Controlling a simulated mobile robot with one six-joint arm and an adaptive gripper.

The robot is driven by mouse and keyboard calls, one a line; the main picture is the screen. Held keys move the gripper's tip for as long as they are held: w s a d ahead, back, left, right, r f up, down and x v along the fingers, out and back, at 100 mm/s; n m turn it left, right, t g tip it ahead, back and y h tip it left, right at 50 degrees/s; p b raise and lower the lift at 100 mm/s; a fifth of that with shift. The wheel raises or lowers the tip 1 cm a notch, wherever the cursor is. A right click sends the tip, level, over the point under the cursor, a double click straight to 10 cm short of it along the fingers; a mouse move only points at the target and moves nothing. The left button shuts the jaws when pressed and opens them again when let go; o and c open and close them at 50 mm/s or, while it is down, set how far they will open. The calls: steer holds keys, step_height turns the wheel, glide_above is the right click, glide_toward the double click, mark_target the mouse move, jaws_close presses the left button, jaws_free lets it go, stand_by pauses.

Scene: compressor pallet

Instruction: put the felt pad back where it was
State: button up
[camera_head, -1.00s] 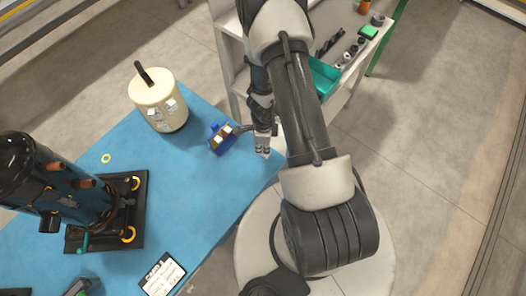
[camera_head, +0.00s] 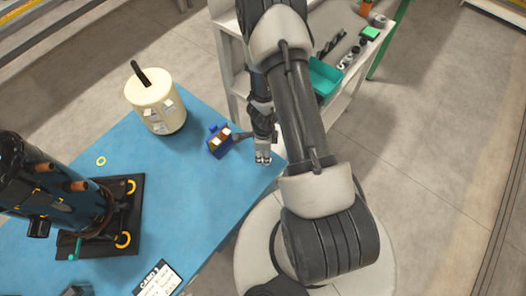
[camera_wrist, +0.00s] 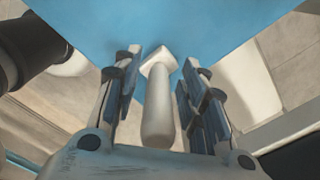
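My gripper (camera_head: 263,158) hangs at the right corner of the blue table, fingers pointing down. In the wrist view its two fingers (camera_wrist: 157,92) stand apart. A pale, rounded handle-like piece with a squarish white head (camera_wrist: 158,58) shows between them, with a gap on each side. I cannot tell whether this is the felt pad, or whether it rests on the table. No other thing is clearly a felt pad.
A cream canister (camera_head: 155,108) stands behind the bin. A printed card (camera_head: 158,280) lies at the front edge. A shelf with a teal bin (camera_head: 323,77) stands behind my arm.

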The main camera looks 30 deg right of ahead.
step_height(320, 180, up, 12)
steer(key=p, duration=1.1)
steer(key=shift+f+p, duration=0.1)
steer(key=shift+p, duration=0.3)
steer(key=w+a+r+n+t+y, duration=0.1)
steer(key=w+a+r+n, duration=0.25)
steer(key=r, duration=0.45)
steer(key=w+a+r+n+t, duration=0.1)
steer(key=w+a+r+n, duration=0.2)
steer(key=r, duration=0.5)
steer(key=s+a+r+n+t+y, duration=0.1)
steer(key=a+r+n, duration=0.15)
steer(key=r, duration=0.45)
steer(key=a+r+n, duration=0.1)
steer(key=r+n, duration=0.2)
steer(key=r, duration=0.4)
steer(key=s+r+n+t+h, duration=0.1)
steer(key=s+r+n+h, duration=0.1)
steer(key=s+r+n, duration=1)
steer(key=s+r, duration=0.3)
steer(key=s, duration=0.4)
steer(key=shift+s+n+t, duration=0.2)
steer(key=shift+n+t, duration=0.1)
steer(key=shift+n, duration=0.1)
steer(key=shift+a, duration=0.1)
